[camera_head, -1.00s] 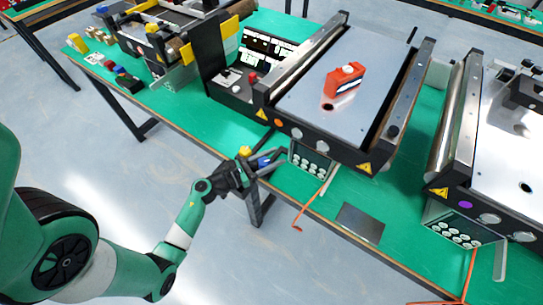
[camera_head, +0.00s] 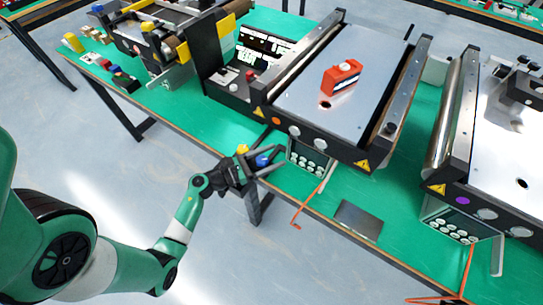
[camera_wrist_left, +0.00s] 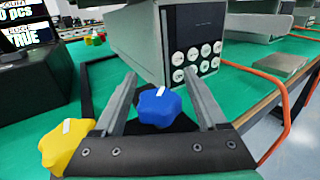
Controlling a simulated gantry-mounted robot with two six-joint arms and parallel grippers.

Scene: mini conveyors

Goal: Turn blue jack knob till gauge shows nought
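The blue knob (camera_head: 262,161) is lobed, with a white mark on top, at the front edge of the green table. In the left wrist view the blue knob (camera_wrist_left: 159,107) sits between the two fingers, with a gap on each side. My left gripper (camera_head: 279,158) is open around it; its fingers (camera_wrist_left: 159,74) point towards the conveyor box. A yellow knob (camera_wrist_left: 64,146) of like shape is outside the left finger. No gauge reading for the blue knob can be made out. My right gripper is not in view.
A box with several round white dials or buttons (camera_wrist_left: 197,60) stands just beyond the fingertips. An orange cable (camera_head: 306,205) hangs over the table edge. A conveyor (camera_head: 345,85) carries a red object (camera_head: 341,76). A dark flat plate (camera_head: 358,221) lies to the right.

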